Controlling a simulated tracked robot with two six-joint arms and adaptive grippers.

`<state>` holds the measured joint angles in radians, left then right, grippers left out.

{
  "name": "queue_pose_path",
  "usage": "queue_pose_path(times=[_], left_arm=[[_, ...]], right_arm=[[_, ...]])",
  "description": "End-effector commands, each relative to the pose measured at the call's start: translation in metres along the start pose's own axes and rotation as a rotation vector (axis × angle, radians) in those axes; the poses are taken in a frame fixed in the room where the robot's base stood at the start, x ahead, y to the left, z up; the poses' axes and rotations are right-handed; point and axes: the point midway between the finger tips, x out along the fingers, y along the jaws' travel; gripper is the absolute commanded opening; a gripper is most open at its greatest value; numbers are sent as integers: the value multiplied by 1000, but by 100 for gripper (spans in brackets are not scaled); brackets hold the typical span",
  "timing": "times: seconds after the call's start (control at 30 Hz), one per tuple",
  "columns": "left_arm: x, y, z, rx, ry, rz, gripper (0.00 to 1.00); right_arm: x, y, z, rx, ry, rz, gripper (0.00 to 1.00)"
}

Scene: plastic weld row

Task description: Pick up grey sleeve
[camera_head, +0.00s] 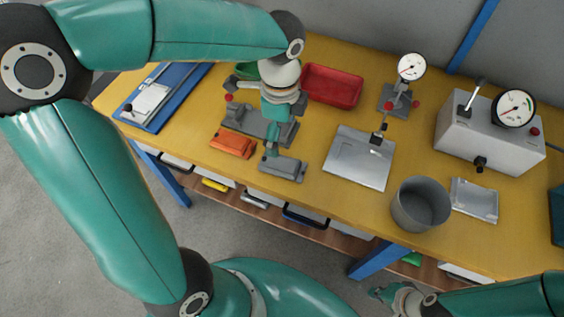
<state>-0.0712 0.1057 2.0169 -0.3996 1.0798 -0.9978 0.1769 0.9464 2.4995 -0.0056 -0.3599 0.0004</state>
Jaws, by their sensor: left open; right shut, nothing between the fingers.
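My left gripper (272,149) comes down over the middle of the yellow bench, its fingers above the grey holder parts near the front edge. Its jaws are open, but the finger detail is small. I cannot make out a grey sleeve with certainty; the arm hides part of the grey fixture (243,121). A low grey block (283,167) lies just below the fingers. My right gripper (383,293) is shut and empty, low in the picture, in front of the bench and well away from the grey parts.
An orange block (232,145) lies left of the grey block. A red tray (333,86) and a gauge (411,66) stand behind. A metal plate (359,157), a grey open-topped cylinder (420,205) and a gauge box (489,132) are to the right. A blue board (163,97) lies left.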

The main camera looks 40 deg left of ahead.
Motion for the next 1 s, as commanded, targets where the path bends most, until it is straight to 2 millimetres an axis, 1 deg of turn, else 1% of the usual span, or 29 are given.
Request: queue_pose_path(times=[0.03, 0.1, 0.2, 0.3, 0.57, 0.8, 0.9, 1.0], left_arm=[[14, 2, 2, -3, -2, 6, 92], [29, 2, 3, -6, -2, 7, 92], [48, 2, 4, -8, -1, 6, 92], [62, 2, 4, -10, 0, 4, 92], [78, 1, 4, -11, 0, 2, 92], [111, -2, 5, -11, 0, 4, 92], [121, -2, 5, -11, 1, 3, 92], [124, -2, 5, -11, 1, 1, 92]], right_arm=[[2, 1, 0, 0, 0, 0, 0], [3, 1, 0, 0, 0, 0, 0], [5, 2, 0, 0, 0, 0, 0], [6, 2, 0, 0, 1, 0, 0], [6, 2, 0, 0, 1, 0, 0], [7, 2, 0, 0, 1, 0, 0], [7, 2, 0, 0, 1, 0, 0], [7, 3, 0, 0, 1, 0, 0]])
